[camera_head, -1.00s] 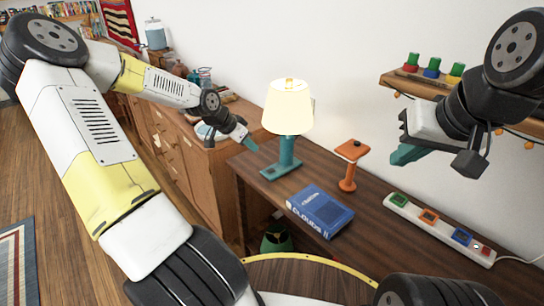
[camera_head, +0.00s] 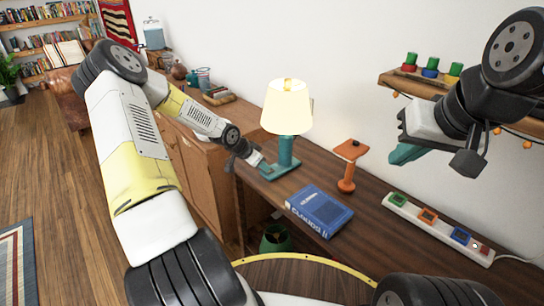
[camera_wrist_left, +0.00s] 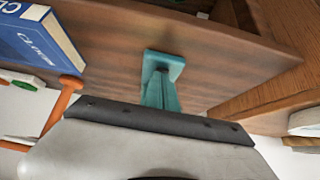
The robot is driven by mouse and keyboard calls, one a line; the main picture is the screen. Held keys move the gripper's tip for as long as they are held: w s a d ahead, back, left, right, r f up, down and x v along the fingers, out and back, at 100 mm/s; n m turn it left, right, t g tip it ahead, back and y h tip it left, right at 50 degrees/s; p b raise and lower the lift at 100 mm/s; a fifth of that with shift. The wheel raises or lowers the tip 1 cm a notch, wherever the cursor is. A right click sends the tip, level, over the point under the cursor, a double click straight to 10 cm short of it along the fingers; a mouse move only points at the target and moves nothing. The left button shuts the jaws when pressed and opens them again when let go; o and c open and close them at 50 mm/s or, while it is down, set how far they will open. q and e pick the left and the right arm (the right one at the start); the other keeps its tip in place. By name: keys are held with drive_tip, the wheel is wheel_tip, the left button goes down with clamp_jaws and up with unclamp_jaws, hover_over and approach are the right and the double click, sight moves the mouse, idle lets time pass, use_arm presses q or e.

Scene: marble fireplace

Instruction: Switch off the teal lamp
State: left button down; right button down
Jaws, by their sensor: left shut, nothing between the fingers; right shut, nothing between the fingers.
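The teal lamp (camera_head: 287,150) stands on the dark wooden desk, and its cream shade (camera_head: 287,106) glows. Its flat teal base plate (camera_head: 286,172) extends toward the desk's near left part. My left gripper (camera_head: 263,166) is shut and empty, with its teal tips low at the left end of the base plate; I cannot tell whether they touch. In the left wrist view, teal shapes (camera_wrist_left: 162,80) lie ahead of the gripper body; fingers and base are hard to separate, and the shade is out of view. My right gripper (camera_head: 405,152) is shut and empty, raised above the desk at the right.
An orange lamp-like stand (camera_head: 347,172) and a blue book (camera_head: 320,211) are right of the teal lamp. A white power strip (camera_head: 420,222) with several coloured switches lies along the wall. A shelf (camera_head: 400,82) holds coloured items. A wooden cabinet (camera_head: 200,165) adjoins at left.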

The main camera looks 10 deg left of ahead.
use_arm(q)
drive_tip(key=shift+a+f, duration=0.1)
drive_tip(key=shift+f, duration=0.1)
drive_tip(key=shift+s+a+f+t+h, duration=0.1)
drive_tip(key=shift+s+f+t+h, duration=0.1)
drive_tip(key=shift+f+t+h, duration=0.3)
drive_tip(key=shift+w+r, duration=0.1)
drive_tip(key=shift+r, duration=0.05)
drive_tip(key=shift+r, duration=0.8)
